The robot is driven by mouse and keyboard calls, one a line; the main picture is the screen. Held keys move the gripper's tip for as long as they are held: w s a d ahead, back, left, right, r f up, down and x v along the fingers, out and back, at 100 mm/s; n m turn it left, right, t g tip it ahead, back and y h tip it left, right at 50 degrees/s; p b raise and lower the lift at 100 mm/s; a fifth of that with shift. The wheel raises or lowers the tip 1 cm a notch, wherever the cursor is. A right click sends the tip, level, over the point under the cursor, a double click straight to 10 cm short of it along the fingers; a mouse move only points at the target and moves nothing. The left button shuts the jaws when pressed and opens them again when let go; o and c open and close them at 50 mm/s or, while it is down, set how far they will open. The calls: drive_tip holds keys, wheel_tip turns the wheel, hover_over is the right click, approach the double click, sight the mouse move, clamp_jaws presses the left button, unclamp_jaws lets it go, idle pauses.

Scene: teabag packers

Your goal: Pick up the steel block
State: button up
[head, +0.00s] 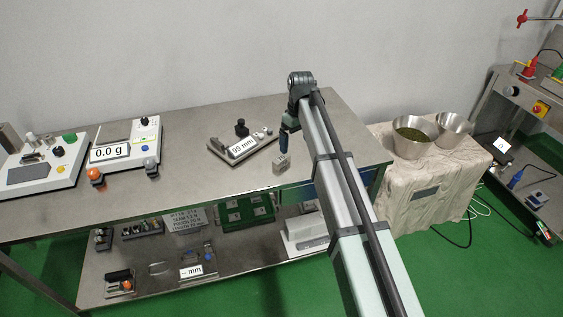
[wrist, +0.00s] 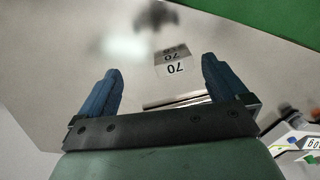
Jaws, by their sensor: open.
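The steel block (head: 282,163) is a small grey block standing on the steel table near its front edge, in the head view. In the wrist view the block (wrist: 172,63) shows dark "70" markings on its faces, ahead of and between the two blue fingers. My gripper (wrist: 162,66) is open, with nothing between its fingers that I can see touching them. In the head view my gripper (head: 290,133) hangs above and slightly behind the block; its fingers are small and partly hidden by my arm.
A gauge with a "99 mm" display (head: 243,146) stands just left of the block. A scale reading "0.0 g" (head: 110,153) is further left. The table (head: 190,185) is bare between them. Metal bowls (head: 410,150) stand on a cloth-covered stand at the right.

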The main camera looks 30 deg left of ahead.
drive_tip(key=a+r+n, duration=0.1)
drive_tip(key=a+r, duration=0.3)
drive_tip(key=a, duration=0.1)
hover_over(281, 158)
drive_tip(key=shift+t, duration=0.3)
wheel_tip(281, 158, down, 7)
drive_tip(key=shift+f, duration=0.15)
drive_tip(key=shift+w+d+f, duration=0.1)
drive_tip(key=shift+f, duration=3.25)
drive_tip(key=c, duration=1.5)
